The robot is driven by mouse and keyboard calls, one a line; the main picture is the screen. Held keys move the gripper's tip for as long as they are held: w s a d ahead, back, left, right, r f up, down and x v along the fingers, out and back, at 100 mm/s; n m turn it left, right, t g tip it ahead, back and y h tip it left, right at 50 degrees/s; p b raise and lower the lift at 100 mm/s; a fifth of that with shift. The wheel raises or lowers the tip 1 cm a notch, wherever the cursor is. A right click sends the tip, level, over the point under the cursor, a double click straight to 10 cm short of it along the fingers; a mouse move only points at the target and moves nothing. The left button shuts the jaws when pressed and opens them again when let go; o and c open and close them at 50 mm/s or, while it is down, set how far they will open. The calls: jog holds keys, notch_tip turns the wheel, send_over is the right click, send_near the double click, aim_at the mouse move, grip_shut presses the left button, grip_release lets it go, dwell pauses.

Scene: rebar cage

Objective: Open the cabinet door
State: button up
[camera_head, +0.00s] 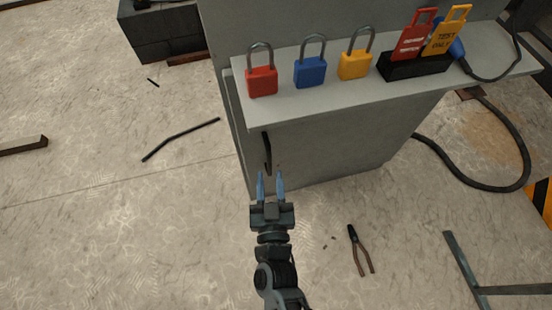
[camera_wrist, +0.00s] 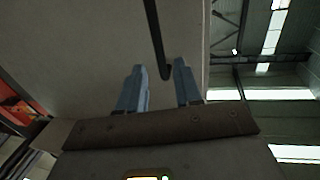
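The grey cabinet (camera_head: 335,150) stands under a light grey shelf top, and its door looks shut. A black vertical bar handle (camera_head: 267,152) is on the cabinet's front near its left edge. My gripper (camera_head: 270,180) has two blue fingers, open and empty, just below the handle in the head view. In the wrist view, the handle (camera_wrist: 157,40) comes down from the top edge, and its lower end lies between the fingertips of my gripper (camera_wrist: 160,78). I cannot tell whether either finger touches it. The cabinet face (camera_wrist: 75,50) fills the left behind the fingers.
Red (camera_head: 262,81), blue (camera_head: 310,71) and yellow (camera_head: 355,64) padlocks stand on the shelf top, with tags in a black holder (camera_head: 413,66) to their right. Pliers (camera_head: 360,250) and a rod (camera_head: 180,138) lie on the floor. A black cable (camera_head: 505,185) loops at right.

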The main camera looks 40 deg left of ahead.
aim_at(269, 159)
jog(key=b+x, duration=0.2)
jog(key=x, duration=0.5)
grip_shut()
dwell(0.5)
